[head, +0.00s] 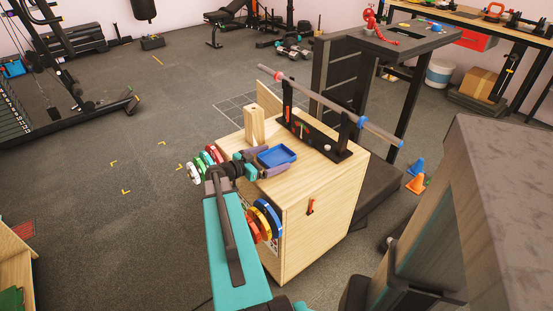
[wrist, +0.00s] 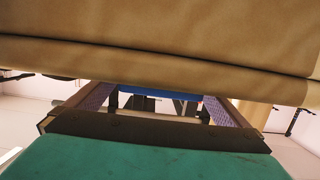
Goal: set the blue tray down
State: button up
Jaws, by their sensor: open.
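The blue tray (head: 277,156) is small and shallow and looks level on the pale wooden top of a cabinet (head: 332,171). I cannot tell for sure whether it touches the wood all round. My gripper (head: 272,160) is open at the tray's near left edge, with one finger on either side of that edge. In the wrist view, which looks upside down, a thin blue strip of the tray (wrist: 145,90) shows between the fingers of my gripper (wrist: 160,100). The rest of the tray is hidden there.
A barbell (head: 320,97) lies across a black rack (head: 312,136) behind the tray. A wooden block (head: 254,124) stands left of it. Coloured plates (head: 264,218) hang on the cabinet's near side. Orange and blue cones (head: 415,178) stand on the floor at right.

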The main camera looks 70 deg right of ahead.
aim_at(279, 154)
jog(key=shift+x, duration=1.2)
jog(key=shift+c, duration=0.3)
jog(key=c, duration=1.2)
